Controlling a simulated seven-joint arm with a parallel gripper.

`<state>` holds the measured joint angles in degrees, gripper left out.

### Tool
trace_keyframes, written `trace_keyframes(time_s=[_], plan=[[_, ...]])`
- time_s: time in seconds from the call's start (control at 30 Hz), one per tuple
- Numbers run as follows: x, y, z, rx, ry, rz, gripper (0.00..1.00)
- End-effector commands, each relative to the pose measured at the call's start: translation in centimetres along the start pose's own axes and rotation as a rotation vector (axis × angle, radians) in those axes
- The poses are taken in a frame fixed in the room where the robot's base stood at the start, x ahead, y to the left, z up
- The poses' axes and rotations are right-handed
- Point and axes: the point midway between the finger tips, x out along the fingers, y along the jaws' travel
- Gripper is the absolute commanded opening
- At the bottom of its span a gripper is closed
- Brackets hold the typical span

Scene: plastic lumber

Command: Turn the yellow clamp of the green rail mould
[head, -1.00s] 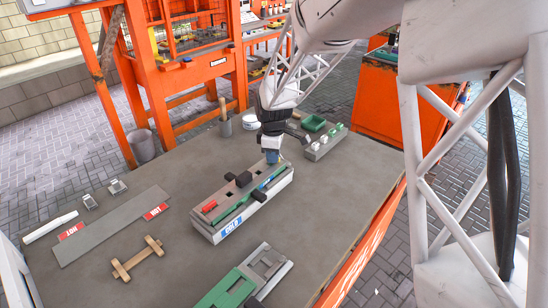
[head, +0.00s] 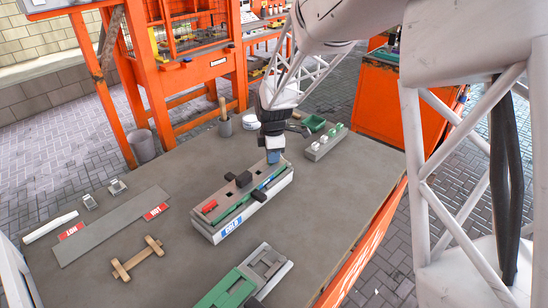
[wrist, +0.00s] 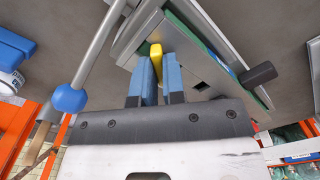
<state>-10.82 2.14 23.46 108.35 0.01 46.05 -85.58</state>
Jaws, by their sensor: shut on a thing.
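A long grey block (head: 222,232) with a green strip (head: 236,211) in its top lies near the middle of the table; it seems to be the green rail mould. In the wrist view a grey body (wrist: 128,42) with a green strip (wrist: 190,30) lies under my gripper. The yellow clamp (wrist: 156,50) shows as a small yellow end between the blue fingers. My gripper (wrist: 158,75) is shut on it; the fingers hide the rest. In the head view my gripper (head: 273,157) is at the block's far right end, and the clamp is hidden.
A black handle (wrist: 258,73) sticks out beside the fingers. A blue ball on a grey rod (wrist: 68,98) is close on the other side. A grey block with white and green pegs (head: 325,145) stands behind right. A green and grey fixture (head: 235,290) lies in front.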

Motion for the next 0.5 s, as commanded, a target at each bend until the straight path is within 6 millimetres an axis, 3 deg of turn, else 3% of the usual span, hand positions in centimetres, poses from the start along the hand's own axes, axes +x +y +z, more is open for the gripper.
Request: trace_keyframes(time_s=[0.5], plan=[[-0.01, 0.01, 0.03, -0.348, 0.0, 0.0, 0.0]])
